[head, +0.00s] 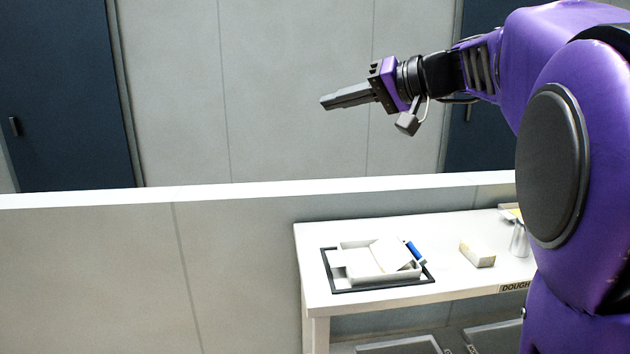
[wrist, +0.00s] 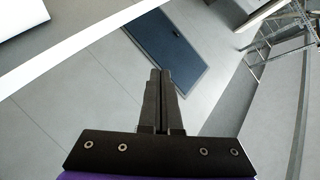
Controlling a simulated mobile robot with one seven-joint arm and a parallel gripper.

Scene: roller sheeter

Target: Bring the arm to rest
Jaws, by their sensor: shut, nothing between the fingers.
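My purple arm is raised and stretched to the left in the head view, above the height of the low white-topped partition. My gripper (head: 324,102) is at its end, shut and empty, pointing left and slightly down. In the wrist view the two dark fingers (wrist: 162,72) lie side by side, closed together with nothing held. They are in the air, apart from every surface. Part of the table is hidden behind my arm in the head view.
A white table (head: 330,226) stands below, with a white tray (head: 352,274) on a dark-framed base, a blue marker-like item (head: 415,252), a cream block (head: 478,253) and a metal cup (head: 519,240). The partition's white top edge (head: 200,192) runs behind it. A dark blue door (head: 65,95) is at left.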

